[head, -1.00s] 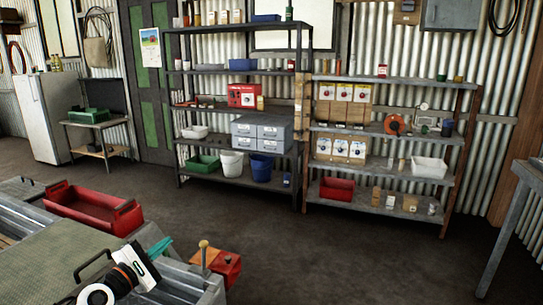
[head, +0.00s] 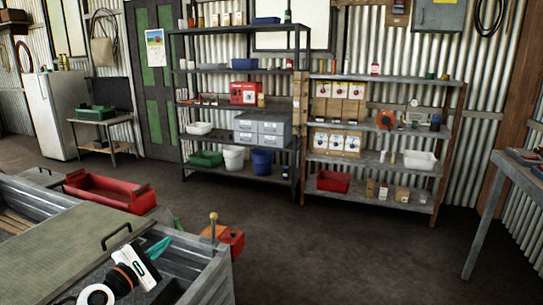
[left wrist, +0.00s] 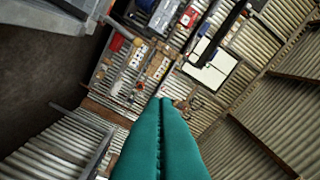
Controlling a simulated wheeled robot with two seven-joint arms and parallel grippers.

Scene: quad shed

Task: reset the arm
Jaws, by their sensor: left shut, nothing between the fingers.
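My left gripper (head: 160,246) shows at the lower left of the head view, at the end of a white, black and orange wrist. Its teal fingers are pressed together and empty, beside the metal cargo bed (head: 222,262). In the left wrist view the shut fingers (left wrist: 165,104) point toward the corrugated wall and shelves, with nothing between them. My right gripper is in neither view.
A red tray (head: 105,192) sits behind the bed, and a red object with an upright knobbed rod (head: 213,226) stands near its corner. Loaded shelves (head: 240,175) line the back wall. A metal table (head: 500,170) stands at right. The middle floor is open.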

